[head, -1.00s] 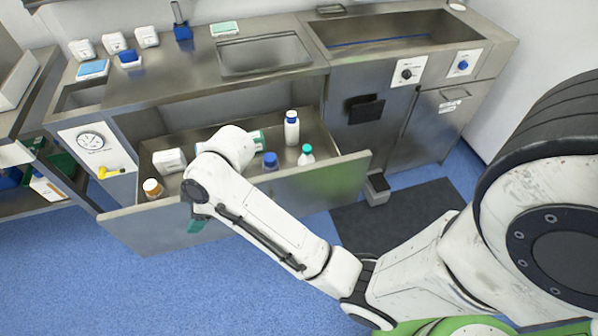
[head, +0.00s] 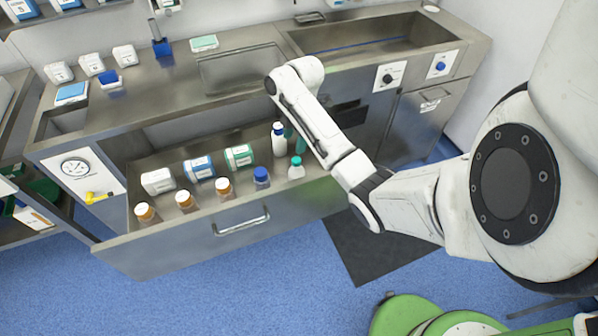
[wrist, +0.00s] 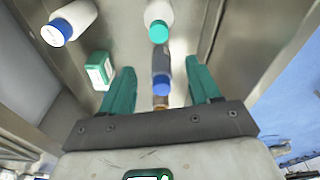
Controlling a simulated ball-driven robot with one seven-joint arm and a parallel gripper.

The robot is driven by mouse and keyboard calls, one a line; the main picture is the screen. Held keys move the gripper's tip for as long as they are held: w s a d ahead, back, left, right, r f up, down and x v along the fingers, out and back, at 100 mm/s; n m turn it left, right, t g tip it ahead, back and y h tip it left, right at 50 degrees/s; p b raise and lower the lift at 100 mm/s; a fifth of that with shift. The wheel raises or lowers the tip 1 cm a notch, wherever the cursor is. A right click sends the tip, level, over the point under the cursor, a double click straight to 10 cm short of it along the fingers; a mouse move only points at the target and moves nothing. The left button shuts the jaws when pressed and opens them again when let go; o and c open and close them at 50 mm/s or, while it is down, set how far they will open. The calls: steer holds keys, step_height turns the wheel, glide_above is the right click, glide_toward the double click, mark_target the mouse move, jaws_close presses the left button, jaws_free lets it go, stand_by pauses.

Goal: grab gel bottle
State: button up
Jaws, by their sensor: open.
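The open drawer holds several bottles; no label lets me tell which is the gel bottle. A white bottle with a teal cap (head: 296,170) stands at the drawer's right end; it also shows in the wrist view (wrist: 158,16). A taller white bottle with a blue cap (head: 279,142) is behind it, at upper left in the wrist view (wrist: 76,18). A grey bottle with a blue cap (head: 261,179) stands to the left. My gripper (wrist: 160,66) is open and empty above the drawer, its teal fingers spread either side of the grey bottle's image. In the head view my arm mostly hides it.
Three orange-capped bottles (head: 184,202) line the drawer's front left. Three boxes stand behind, including a green-and-white box (head: 239,157). The drawer front (head: 170,250) and its handle face the floor. The counter and sink (head: 375,38) are behind.

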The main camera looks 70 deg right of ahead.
mark_target(296, 159)
steer(key=f, duration=0.3)
steer(key=s+d+f, duration=0.1)
steer(key=shift+s+f, duration=0.1)
steer(key=shift+f, duration=0.25)
steer(key=shift+w+a+f+p, duration=0.1)
steer(key=shift+w+f, duration=0.05)
steer(key=shift+f, duration=0.9)
steer(key=shift+w+a+f+p, duration=0.1)
steer(key=shift+w+f+p, duration=0.05)
steer(key=shift+f, duration=0.85)
steer(key=shift+w+a+f+p, duration=0.1)
steer(key=shift+w+f, duration=0.05)
steer(key=shift+f, duration=0.9)
steer(key=shift+c, duration=0.4)
jaws_close()
